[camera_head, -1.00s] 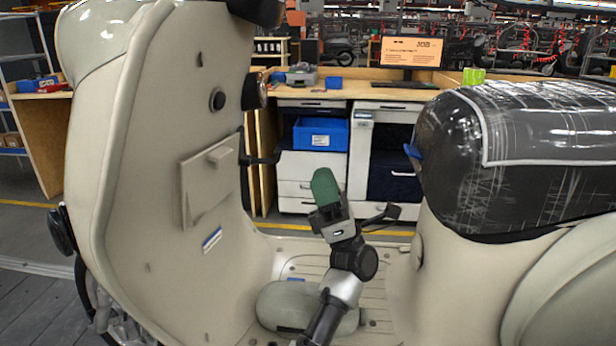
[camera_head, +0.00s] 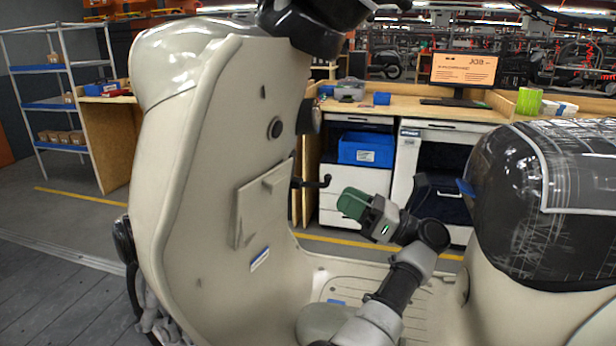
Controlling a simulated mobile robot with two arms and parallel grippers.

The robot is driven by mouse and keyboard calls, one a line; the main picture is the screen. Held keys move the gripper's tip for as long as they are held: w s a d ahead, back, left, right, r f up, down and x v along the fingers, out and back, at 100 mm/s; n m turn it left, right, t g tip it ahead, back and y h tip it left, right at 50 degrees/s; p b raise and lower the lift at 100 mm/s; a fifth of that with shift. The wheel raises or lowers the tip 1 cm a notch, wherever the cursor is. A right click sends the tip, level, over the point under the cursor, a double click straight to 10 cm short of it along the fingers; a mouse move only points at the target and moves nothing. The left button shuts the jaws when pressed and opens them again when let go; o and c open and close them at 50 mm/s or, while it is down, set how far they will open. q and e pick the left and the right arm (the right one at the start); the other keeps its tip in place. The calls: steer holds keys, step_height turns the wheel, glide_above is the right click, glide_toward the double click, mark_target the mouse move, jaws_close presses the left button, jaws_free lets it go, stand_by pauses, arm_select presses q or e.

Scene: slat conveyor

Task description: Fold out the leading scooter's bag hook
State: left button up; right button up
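The cream scooter's leg shield (camera_head: 215,180) fills the left half of the head view. A small black hook (camera_head: 312,182) sticks out to the right from its edge, beside a raised panel (camera_head: 263,205); I take it for the bag hook. My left gripper (camera_head: 352,203) has green fingers and points left towards the hook, apart from it in the picture and slightly below it. Nothing shows held in it. Its fingers overlap from this side, so their gap is hidden. My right gripper is not in view.
The scooter's plastic-wrapped dark seat (camera_head: 540,200) stands at the right, and its floorboard (camera_head: 430,300) lies below my arm. Behind is a workbench (camera_head: 420,108) with a blue bin (camera_head: 366,149) and a monitor (camera_head: 463,70). A shelf rack (camera_head: 60,105) stands at the far left.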

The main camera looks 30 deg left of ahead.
mark_target(324, 187)
arm_select(q)
steer(key=p+x, duration=0.2)
steer(key=x, duration=0.6)
steer(key=shift+c, duration=0.2)
steer(key=shift+s, duration=0.1)
jaws_close()
